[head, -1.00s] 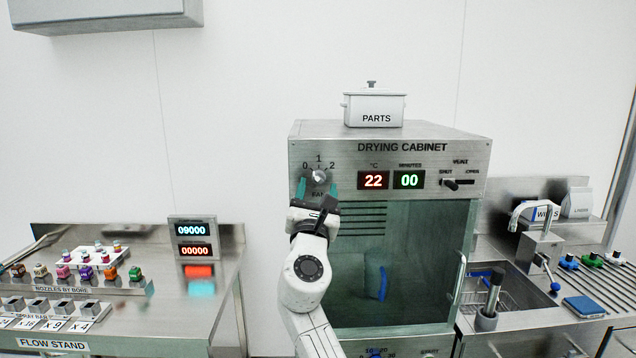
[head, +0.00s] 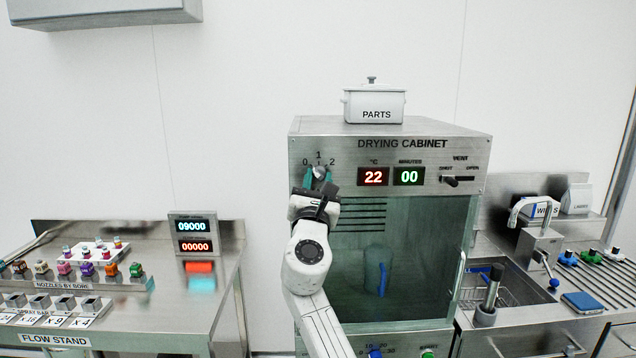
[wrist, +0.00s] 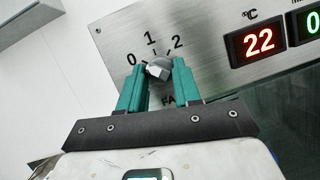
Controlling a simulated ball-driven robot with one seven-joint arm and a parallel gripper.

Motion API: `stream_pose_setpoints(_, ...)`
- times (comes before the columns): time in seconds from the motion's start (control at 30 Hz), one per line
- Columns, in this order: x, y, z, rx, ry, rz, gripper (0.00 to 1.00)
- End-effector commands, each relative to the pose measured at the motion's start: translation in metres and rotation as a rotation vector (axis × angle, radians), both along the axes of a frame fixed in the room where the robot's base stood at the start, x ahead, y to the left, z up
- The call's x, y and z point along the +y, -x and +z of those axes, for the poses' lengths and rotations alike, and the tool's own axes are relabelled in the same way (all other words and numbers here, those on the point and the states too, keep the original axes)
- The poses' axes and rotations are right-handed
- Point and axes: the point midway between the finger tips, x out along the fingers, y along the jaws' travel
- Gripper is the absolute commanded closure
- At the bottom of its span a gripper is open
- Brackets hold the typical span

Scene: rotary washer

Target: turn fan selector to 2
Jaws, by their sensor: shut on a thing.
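The fan selector (head: 319,172) is a small grey knob at the upper left of the drying cabinet's front panel. The marks 0, 1 and 2 arc above it, and the word below it is mostly hidden. My gripper (head: 319,178) has its teal fingers on either side of the knob and is shut on it. In the wrist view, the knob (wrist: 158,68) sits between the fingertips (wrist: 159,76), below the 1 and 2 marks. I cannot tell for sure which mark it points to.
The temperature display (head: 373,177) reads 22 and the minutes display (head: 409,177) reads 00, right of the knob. The vent slider (head: 451,181) is farther right. A PARTS container (head: 374,105) stands on the cabinet. The flow stand (head: 150,312) is at the left.

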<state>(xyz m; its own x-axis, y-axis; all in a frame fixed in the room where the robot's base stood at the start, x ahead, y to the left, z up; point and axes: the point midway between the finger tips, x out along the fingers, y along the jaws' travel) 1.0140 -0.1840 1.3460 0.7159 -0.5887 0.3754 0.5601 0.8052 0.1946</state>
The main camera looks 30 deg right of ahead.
Motion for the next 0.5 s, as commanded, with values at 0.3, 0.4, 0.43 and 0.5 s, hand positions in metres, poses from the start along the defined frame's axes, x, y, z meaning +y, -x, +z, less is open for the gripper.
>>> stream_pose_setpoints(0.3, -0.0008, 0.0004, -0.0008, -0.006, -0.011, -0.002, 0.98)
stream_pose_setpoints(0.4, -0.0004, 0.0001, -0.0011, -0.02, -0.032, -0.001, 0.98)
stream_pose_setpoints(0.43, -0.0002, -0.0001, -0.0013, -0.025, -0.042, -0.001, 0.98)
stream_pose_setpoints(0.5, 0.0002, -0.0002, -0.0017, -0.041, -0.068, -0.002, 0.98)
